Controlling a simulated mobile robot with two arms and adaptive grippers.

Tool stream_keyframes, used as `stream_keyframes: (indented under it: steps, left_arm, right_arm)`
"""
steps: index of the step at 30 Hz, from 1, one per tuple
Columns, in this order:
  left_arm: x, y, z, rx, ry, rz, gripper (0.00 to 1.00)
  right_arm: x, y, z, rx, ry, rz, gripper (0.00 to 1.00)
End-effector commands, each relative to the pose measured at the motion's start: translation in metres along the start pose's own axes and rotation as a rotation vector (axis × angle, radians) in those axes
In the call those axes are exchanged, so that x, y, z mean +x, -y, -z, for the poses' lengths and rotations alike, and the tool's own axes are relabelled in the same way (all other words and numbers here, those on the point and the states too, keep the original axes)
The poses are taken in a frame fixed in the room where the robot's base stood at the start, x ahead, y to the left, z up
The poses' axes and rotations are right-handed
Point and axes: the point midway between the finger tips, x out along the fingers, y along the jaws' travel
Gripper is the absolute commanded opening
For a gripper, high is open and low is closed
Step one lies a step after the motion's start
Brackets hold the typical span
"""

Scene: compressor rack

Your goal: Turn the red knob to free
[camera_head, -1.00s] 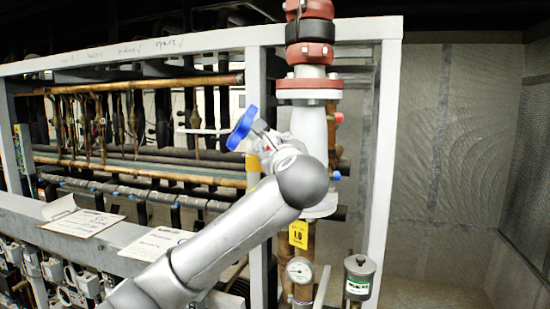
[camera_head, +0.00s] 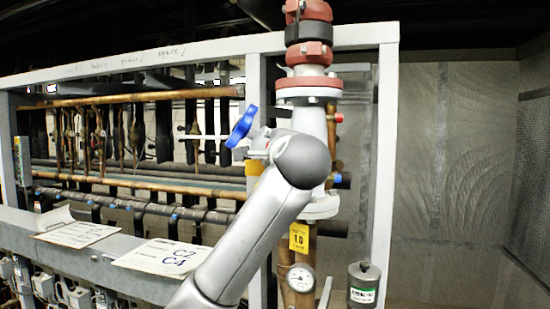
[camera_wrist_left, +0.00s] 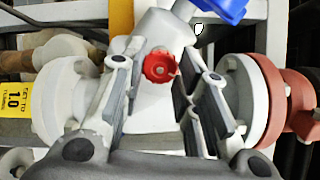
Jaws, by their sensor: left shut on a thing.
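The red knob (camera_wrist_left: 160,67) is a small scalloped wheel on the grey valve body (camera_wrist_left: 150,112) in the left wrist view. My left gripper (camera_wrist_left: 162,74) has one finger on each side of the knob and is shut on it near the fingertips. In the head view my left arm's rounded wrist covers the gripper's fingers and the knob. The blue handle (camera_head: 241,126) of the valve stands out to the left there, and it also shows at the top of the wrist view (camera_wrist_left: 222,8). My right gripper is not in view.
Red flanges (camera_head: 309,88) sit above the valve. A yellow tag (camera_head: 299,237), a pressure gauge (camera_head: 300,281) and a grey canister (camera_head: 363,285) are below. The white rack frame (camera_head: 385,170) stands close on the right. Pipes and paper cards (camera_head: 165,257) lie to the left.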

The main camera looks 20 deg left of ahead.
Motion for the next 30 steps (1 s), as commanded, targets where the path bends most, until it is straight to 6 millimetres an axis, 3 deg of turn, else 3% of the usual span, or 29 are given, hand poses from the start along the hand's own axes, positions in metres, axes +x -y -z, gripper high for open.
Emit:
stream_keyframes:
  steps: [15,30]
  left_arm:
    - [0.000,-0.002,0.001,-0.356,-0.001,-0.004,0.05]
    - [0.000,-0.001,0.001,-0.431,-0.001,-0.004,0.05]
  right_arm:
    - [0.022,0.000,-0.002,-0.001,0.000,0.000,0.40]
    - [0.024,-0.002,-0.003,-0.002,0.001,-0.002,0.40]
